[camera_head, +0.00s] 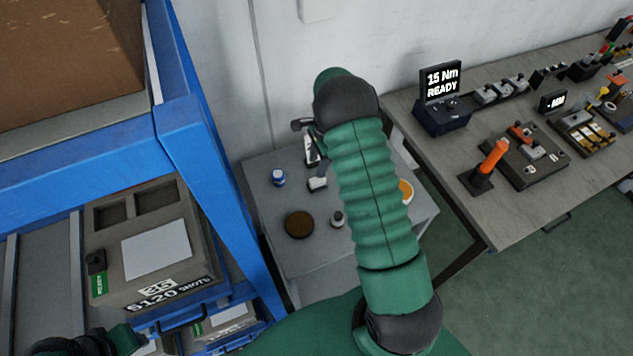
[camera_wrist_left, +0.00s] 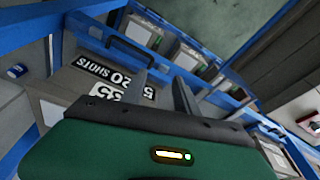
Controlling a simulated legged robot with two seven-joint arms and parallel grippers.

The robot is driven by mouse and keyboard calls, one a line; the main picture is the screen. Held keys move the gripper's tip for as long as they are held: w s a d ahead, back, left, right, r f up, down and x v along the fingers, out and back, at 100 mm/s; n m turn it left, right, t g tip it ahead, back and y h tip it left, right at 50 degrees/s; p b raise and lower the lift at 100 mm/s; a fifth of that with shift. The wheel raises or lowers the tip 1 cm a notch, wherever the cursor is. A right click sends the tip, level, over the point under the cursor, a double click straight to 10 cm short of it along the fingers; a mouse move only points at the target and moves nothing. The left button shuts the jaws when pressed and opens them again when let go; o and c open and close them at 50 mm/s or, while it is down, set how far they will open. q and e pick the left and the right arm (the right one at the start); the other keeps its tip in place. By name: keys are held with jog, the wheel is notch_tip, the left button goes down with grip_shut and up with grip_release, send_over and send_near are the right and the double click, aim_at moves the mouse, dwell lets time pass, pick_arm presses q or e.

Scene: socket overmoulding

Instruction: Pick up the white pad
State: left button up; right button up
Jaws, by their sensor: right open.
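A small white block (camera_head: 317,184), which looks like the white pad, lies on the small grey table (camera_head: 270,225) in the head view. My right gripper (camera_head: 314,158) is open just behind it, partly hidden by my green right forearm. I cannot tell whether it touches the block. My left gripper (camera_wrist_left: 163,88) shows in the left wrist view, with its two grey fingers apart and nothing seen between them. It is near the drawer labelled "S120 SHOTS" (camera_wrist_left: 108,72), which also shows in the head view (camera_head: 150,245).
A blue-capped jar (camera_head: 278,177), a brown round dish (camera_head: 299,224) and a small dark-topped pot (camera_head: 338,219) stand on the small table. A blue rack (camera_head: 205,150) rises at the left. A workbench (camera_head: 440,160) with tools and a torque display (camera_head: 441,85) is at the right.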

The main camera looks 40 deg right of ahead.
aim_at(317, 180)
jog(key=f, duration=0.3)
jog(key=shift+w+a+f, duration=0.1)
jog(key=shift+w+a, duration=0.05)
jog(key=shift+a, duration=0.05)
jog(key=shift+d+f, duration=0.1)
jog(key=shift+f, duration=0.25)
jog(key=f, duration=0.1)
jog(key=f+p, duration=0.1)
jog(key=f, duration=0.3)
jog(key=shift+d+f, duration=0.2)
jog(key=shift+d, duration=0.1)
jog(key=shift+a, duration=0.2)
jog(key=shift+a+r, duration=0.2)
jog(key=shift+a, duration=0.05)
jog(key=c, duration=0.4)
jog(key=shift+s, duration=0.2)
jog(key=c, duration=0.5)
jog(key=shift+d, duration=0.1)
grip_shut()
pick_arm(q)
jog(key=shift+v, duration=0.85)
